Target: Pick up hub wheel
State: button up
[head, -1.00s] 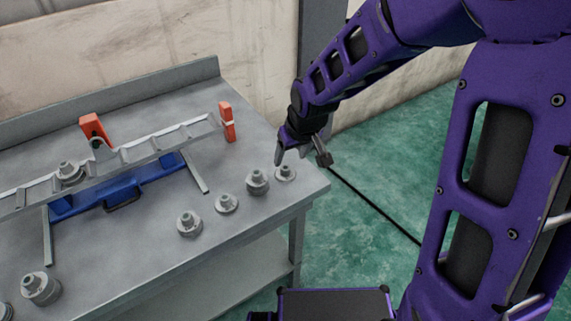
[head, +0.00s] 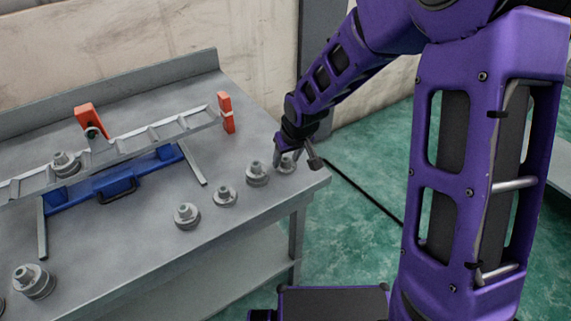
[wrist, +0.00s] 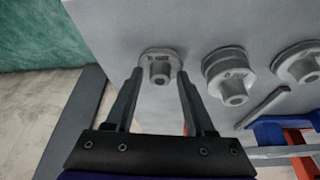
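Several grey round metal parts with a central boss lie on the workbench, and they look alike. The rightmost, which I take for the hub wheel (head: 286,166), is near the bench's right corner. In the wrist view this hub wheel (wrist: 160,64) lies just beyond and between my fingertips, flange and boss showing. My gripper (head: 295,158) is at this part in the head view and partly hides it. In the wrist view my gripper (wrist: 160,74) is open, one finger on each side of the part. I cannot tell whether the fingers touch it.
A taller stacked grey part (head: 257,174) stands close left of the hub wheel, with a flatter part (head: 224,196) and another part (head: 187,215) beyond. A rail frame (head: 130,145) with orange blocks and a blue base (head: 115,185) occupies the bench's middle. The bench edge is close by.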

grip_shut()
